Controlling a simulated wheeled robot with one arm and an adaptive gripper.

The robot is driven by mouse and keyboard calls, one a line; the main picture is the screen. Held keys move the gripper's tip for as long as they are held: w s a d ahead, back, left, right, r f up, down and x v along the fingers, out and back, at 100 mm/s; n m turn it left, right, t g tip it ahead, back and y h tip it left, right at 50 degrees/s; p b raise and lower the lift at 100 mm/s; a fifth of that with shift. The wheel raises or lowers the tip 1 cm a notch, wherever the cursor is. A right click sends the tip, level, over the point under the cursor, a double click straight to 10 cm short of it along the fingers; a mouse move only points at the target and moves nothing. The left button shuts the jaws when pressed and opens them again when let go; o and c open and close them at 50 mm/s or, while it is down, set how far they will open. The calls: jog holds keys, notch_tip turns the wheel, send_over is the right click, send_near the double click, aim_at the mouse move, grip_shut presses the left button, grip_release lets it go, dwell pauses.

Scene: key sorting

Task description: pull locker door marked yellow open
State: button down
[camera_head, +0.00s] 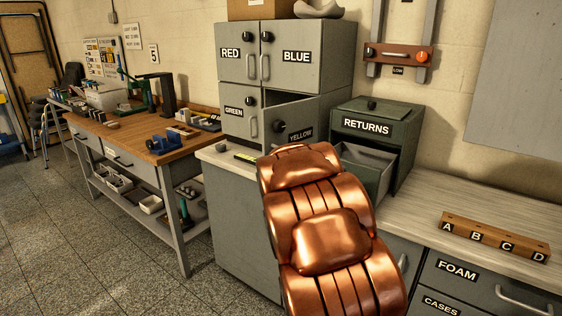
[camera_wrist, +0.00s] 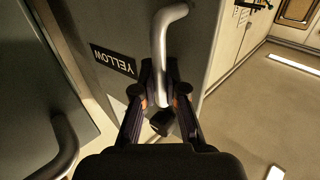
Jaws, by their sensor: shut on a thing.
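The grey locker door marked YELLOW (camera_head: 305,117) is the lower right door of the locker block. It stands partly open, swung outward, with a dark gap along its top. Its label (camera_wrist: 113,60) shows upside down in the wrist view. My gripper (camera_wrist: 164,92) is shut on the door's curved metal handle (camera_wrist: 161,42), near one end of it. A dark knob (camera_wrist: 161,122) shows just behind the fingers. In the head view my copper-coloured arm hides the handle and my gripper.
The RED (camera_head: 230,66), BLUE (camera_head: 303,70) and GREEN (camera_head: 235,126) doors are shut. A dark green RETURNS box (camera_head: 380,122) with an open front stands right of the yellow door. A key rack (camera_head: 495,238) lies on the counter. A workbench (camera_head: 130,137) stands left.

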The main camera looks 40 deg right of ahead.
jog(key=c, duration=1.2)
grip_release()
jog(key=shift+s, duration=0.15)
jog(key=v, duration=0.7)
jog(key=shift+a, duration=0.15)
